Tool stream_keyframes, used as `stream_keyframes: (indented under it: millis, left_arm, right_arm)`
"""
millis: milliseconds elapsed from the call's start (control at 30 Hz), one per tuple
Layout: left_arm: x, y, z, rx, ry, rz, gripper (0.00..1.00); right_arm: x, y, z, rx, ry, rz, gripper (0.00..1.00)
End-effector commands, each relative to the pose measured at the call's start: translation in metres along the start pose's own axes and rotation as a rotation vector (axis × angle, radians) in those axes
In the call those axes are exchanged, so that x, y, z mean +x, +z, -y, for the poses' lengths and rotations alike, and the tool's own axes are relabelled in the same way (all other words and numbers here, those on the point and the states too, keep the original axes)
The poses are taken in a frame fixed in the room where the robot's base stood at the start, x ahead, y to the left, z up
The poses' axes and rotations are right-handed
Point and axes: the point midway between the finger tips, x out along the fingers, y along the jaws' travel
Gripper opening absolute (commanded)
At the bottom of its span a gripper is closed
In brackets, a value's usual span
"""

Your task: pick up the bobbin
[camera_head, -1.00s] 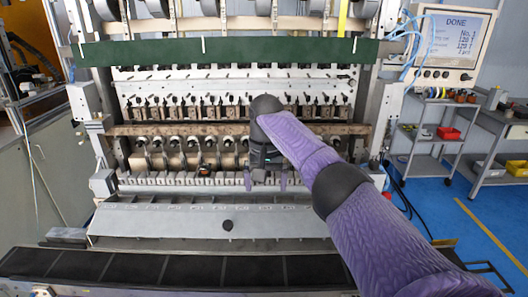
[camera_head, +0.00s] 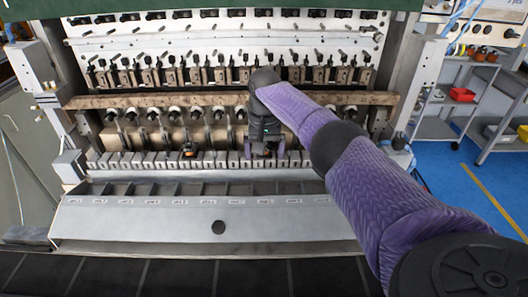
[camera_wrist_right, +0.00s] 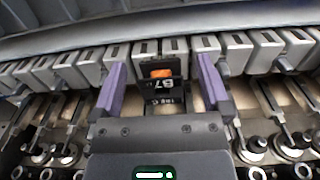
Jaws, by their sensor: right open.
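A small black piece (camera_wrist_right: 163,85) with an orange patch and white markings, which looks like the bobbin, sits at the row of grey blocks in the right wrist view. My right gripper (camera_wrist_right: 160,66) is open, with one purple finger on each side of this piece and a visible gap to each. In the head view the right gripper (camera_head: 264,152) points down at the block row, right of the row's middle, and largely hides what lies between its fingers. A similar black piece with orange (camera_head: 190,149) sits farther left on the row. My left gripper is not in view.
Grey slotted blocks (camera_head: 125,161) run closely along the row beside the fingers. A brown rail (camera_head: 180,99) crosses behind the arm. A sloped grey panel (camera_head: 150,220) lies in front, with a black surface (camera_head: 180,277) nearer. A grey shelf cart (camera_head: 436,128) stands at right.

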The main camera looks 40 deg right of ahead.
Motion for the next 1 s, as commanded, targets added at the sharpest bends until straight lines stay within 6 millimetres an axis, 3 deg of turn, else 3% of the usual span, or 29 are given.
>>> stream_keyframes:
  millis: [167, 600, 867, 1000]
  left_arm:
    - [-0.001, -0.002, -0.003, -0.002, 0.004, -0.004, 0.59]
    - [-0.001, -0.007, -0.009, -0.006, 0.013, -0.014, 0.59]
    - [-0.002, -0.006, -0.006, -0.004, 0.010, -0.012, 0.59]
    - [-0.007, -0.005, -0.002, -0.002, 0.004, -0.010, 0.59]
  right_arm:
    - [-0.001, 0.000, 0.000, 0.000, 0.000, 0.000, 0.95]
    - [-0.001, 0.000, 0.000, 0.000, 0.000, 0.000, 0.02]
    - [-0.003, 0.000, 0.000, 0.000, -0.001, -0.001, 0.00]
    - [-0.020, 0.000, 0.000, 0.000, -0.002, -0.002, 0.00]
